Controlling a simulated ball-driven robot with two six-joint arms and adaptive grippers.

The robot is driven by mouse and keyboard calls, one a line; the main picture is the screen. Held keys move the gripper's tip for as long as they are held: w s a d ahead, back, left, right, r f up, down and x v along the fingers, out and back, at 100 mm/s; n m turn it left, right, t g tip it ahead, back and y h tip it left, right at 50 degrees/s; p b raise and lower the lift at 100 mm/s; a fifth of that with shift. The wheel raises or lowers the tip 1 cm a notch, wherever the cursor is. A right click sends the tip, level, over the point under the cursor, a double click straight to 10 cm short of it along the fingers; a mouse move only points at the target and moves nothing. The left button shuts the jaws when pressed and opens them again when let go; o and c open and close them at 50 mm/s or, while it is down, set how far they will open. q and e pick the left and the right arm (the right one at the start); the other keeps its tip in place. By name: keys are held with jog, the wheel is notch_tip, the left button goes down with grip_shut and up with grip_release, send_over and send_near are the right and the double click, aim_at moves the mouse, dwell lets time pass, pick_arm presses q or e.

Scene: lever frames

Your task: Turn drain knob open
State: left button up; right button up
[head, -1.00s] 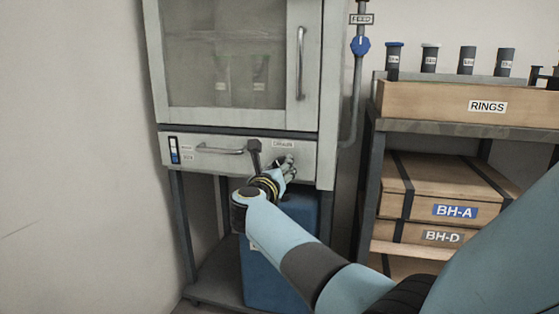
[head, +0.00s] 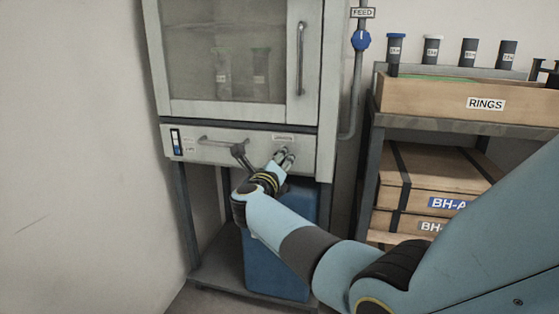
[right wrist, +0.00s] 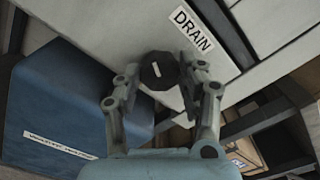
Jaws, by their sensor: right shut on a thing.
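The drain knob (right wrist: 158,71) is dark and many-sided, with a short white mark on its face, slightly tilted in the right wrist view. It sits on the cabinet's pale front panel beside the DRAIN label (right wrist: 191,29). My right gripper (right wrist: 158,76) is shut on the knob, one finger on each side. In the head view my right gripper (head: 286,157) is at the right part of the panel, below the label (head: 284,138), and the knob is hidden there. My left gripper is not in view.
A blue container (head: 265,262) stands below the panel. A blue FEED valve (head: 361,41) is on the pipe at right. A shelf holds the RINGS crate (head: 430,101) and strapped boxes (head: 410,180).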

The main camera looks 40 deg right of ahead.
jog(key=o, duration=1.2)
jog(key=shift+c, duration=0.2)
jog(key=shift+a, duration=0.1)
jog(key=v, duration=0.7)
jog(key=shift+s+a, duration=0.1)
jog(key=shift+s, duration=0.05)
